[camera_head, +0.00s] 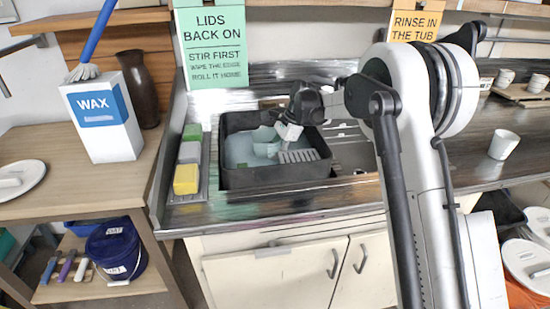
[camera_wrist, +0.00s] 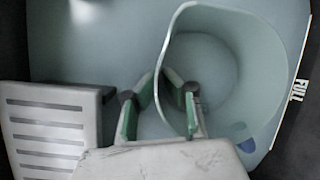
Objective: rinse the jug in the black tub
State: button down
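The black tub (camera_head: 275,176) sits in the metal sink counter and holds pale blue-grey water (camera_head: 238,150). The pale green jug (camera_head: 265,148) is inside the tub, its open mouth facing the camera in the wrist view (camera_wrist: 235,60). My gripper (camera_head: 285,133) reaches down into the tub. In the wrist view its green-padded fingers (camera_wrist: 160,80) close on the jug's wall, one on each side of the rim. A FULL mark (camera_wrist: 298,90) shows on the tub's wall. How deep the jug sits in the water is unclear.
A grey slotted rack (camera_head: 298,156) is inside the tub, beside my gripper in the wrist view (camera_wrist: 45,125). Sponges, including a yellow one (camera_head: 186,179), lie on a tray left of the tub. A WAX box (camera_head: 101,120) stands further left. A white cup (camera_head: 503,144) stands right.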

jog(key=shift+w+a+r, duration=0.1)
jog(key=shift+w+a, duration=0.1)
jog(key=shift+w, duration=0.8)
jog(key=shift+s+d+b, duration=0.55)
jog(key=shift+s+d, duration=0.05)
jog(key=shift+s, duration=2.05)
jog(key=shift+w+a, duration=0.2)
jog(key=shift+w, duration=0.7)
jog(key=shift+w+a, duration=0.2)
jog(key=shift+w, duration=0.7)
jog(key=shift+w+a, duration=0.2)
jog(key=shift+w, duration=0.7)
jog(key=shift+s+d+b, duration=0.15)
jog(key=shift+s+b, duration=0.05)
jog(key=shift+s, duration=0.6)
jog(key=shift+s+d+b, duration=0.15)
jog(key=shift+s+b, duration=0.05)
jog(key=shift+s, duration=0.55)
